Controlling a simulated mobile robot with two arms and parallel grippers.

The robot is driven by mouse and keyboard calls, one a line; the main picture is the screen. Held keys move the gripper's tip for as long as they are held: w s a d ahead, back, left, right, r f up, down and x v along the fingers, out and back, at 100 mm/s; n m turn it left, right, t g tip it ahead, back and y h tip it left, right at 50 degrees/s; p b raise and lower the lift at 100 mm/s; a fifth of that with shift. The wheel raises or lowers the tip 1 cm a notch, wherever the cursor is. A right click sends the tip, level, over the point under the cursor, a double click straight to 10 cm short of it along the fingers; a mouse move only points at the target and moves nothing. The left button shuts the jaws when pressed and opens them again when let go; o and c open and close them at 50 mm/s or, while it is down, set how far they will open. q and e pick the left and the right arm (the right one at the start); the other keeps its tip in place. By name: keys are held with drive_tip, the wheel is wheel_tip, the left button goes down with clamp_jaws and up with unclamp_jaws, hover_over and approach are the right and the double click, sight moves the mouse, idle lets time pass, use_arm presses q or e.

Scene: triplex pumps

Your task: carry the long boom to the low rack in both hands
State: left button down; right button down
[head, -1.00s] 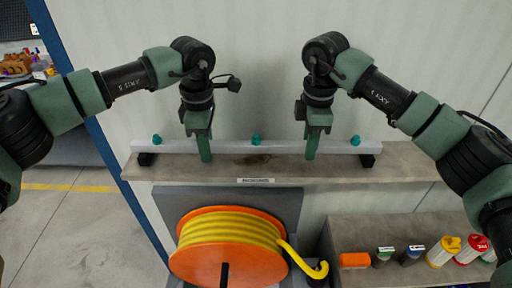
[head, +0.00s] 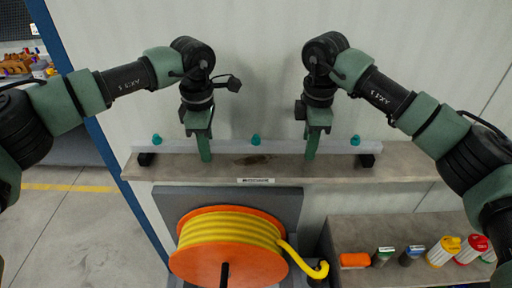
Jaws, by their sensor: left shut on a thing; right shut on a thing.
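The long boom (head: 275,148) is a pale grey bar with several small teal knobs on top. It lies level along the shelf (head: 320,169), its ends near two black blocks, one at the left (head: 146,159) and one at the right (head: 367,160). My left gripper (head: 206,152) points down and is shut on the boom left of its middle. My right gripper (head: 311,150) points down and is shut on it right of its middle. The fingers hide small parts of the boom. I cannot tell whether the boom touches the blocks.
Below the shelf is an orange reel (head: 228,262) of yellow hose, its loose end curling right. A lower shelf (head: 400,232) at the right holds an orange block (head: 354,260) and several bottles and canisters. A blue post (head: 125,180) stands at the left, with open floor beyond.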

use_arm(q)
drive_tip(key=shift+w+r, duration=0.1)
drive_tip(key=shift+r, duration=0.1)
use_arm(e)
drive_tip(key=shift+w+r, duration=0.1)
drive_tip(key=shift+r, duration=0.1)
